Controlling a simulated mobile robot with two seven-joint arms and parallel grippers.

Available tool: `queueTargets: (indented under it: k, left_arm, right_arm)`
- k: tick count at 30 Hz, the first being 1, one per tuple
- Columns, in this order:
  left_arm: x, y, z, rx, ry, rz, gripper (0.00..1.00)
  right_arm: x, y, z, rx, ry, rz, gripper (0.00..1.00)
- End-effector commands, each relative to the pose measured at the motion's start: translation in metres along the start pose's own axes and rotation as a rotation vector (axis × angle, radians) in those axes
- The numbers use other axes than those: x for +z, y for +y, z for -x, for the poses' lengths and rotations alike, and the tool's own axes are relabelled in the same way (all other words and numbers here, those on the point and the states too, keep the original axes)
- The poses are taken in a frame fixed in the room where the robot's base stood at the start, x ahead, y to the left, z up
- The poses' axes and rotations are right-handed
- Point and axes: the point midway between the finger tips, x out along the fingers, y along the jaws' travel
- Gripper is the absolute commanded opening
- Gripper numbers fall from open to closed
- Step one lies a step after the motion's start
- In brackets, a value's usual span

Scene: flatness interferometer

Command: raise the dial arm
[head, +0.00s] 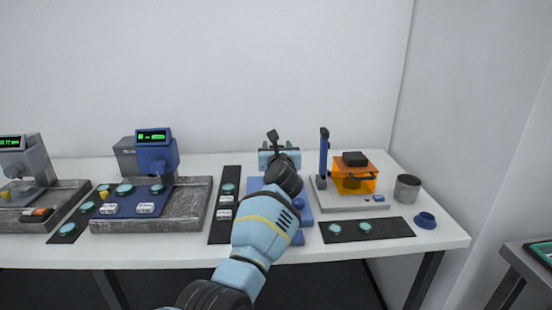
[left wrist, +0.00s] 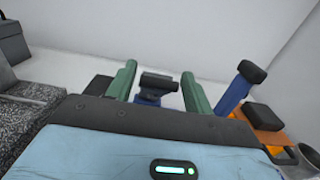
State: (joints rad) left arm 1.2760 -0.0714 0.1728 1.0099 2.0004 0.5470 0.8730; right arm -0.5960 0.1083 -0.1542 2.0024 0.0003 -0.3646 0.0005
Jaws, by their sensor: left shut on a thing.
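The blue instrument base (head: 303,212) stands on the white bench, mostly hidden behind my left arm. Its dial arm has a dark head (head: 273,139) tilted above my gripper. In the left wrist view the dark dial arm head (left wrist: 158,83) sits on a blue part, between two green fingers. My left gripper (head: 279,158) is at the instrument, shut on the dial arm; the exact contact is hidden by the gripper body. My right gripper is not in view.
To the right stand a grey-based device with a blue post (head: 324,155), an orange shield (head: 356,180), and a metal cup (head: 407,188). Left are a dark mat (head: 220,228) with discs and a blue gauge (head: 157,155) on a granite plate. The wall is behind.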

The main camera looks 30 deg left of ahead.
Motion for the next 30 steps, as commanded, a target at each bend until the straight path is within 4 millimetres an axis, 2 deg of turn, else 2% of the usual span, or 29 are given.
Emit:
queueTargets:
  k: [1,4,22,23,27,30]
  left_arm:
    - [0.0097,-0.0001,-0.002,-0.002,-0.011,0.003,0.1]
    - [0.0128,-0.0003,-0.0047,-0.002,-0.011,0.002,0.11]
    - [0.014,-0.0002,-0.0075,-0.002,-0.009,0.002,0.1]
    - [0.014,-0.0002,-0.0075,-0.002,-0.009,0.002,0.55]
    - [0.0124,-0.0003,-0.0074,-0.002,-0.006,0.001,0.71]
    - [0.0111,-0.0003,-0.0074,-0.002,-0.004,0.001,0.71]
  right_arm:
    - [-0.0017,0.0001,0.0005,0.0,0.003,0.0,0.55]
    - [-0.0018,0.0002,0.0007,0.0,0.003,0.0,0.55]
    - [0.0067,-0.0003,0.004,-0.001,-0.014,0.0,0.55]
    - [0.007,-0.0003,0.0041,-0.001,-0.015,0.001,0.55]
    - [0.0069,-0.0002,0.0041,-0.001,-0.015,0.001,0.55]
    - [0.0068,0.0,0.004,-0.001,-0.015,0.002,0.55]
